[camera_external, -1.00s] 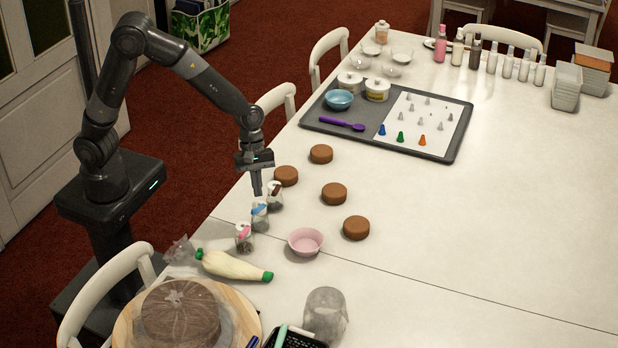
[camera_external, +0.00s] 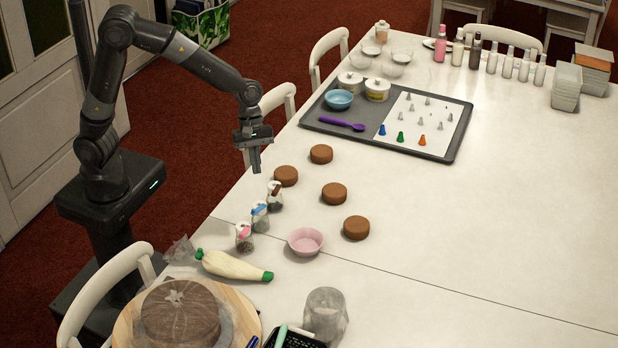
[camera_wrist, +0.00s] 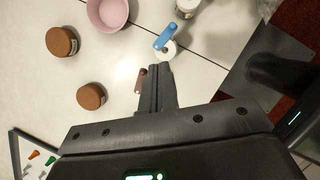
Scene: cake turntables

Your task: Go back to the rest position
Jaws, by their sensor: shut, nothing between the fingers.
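My gripper (camera_external: 256,168) is shut and empty. In the external view it hangs pointing down at the table's left edge, above and a little left of the small jars. It also shows in the wrist view (camera_wrist: 157,72), its fingers pressed together. Below it stand three small jars: one with a brown item on top (camera_external: 275,197), one with a blue item (camera_external: 261,217) and one with a pink item (camera_external: 244,238). The gripper is apart from all of them. In the wrist view the blue item (camera_wrist: 165,36) lies just beyond the fingertips.
Several brown cakes (camera_external: 334,193) and a pink bowl (camera_external: 306,242) stand right of the jars. A piping bag (camera_external: 232,265) lies in front. A grey tray (camera_external: 316,123) lies behind. White chairs (camera_external: 276,97) line the table's left edge.

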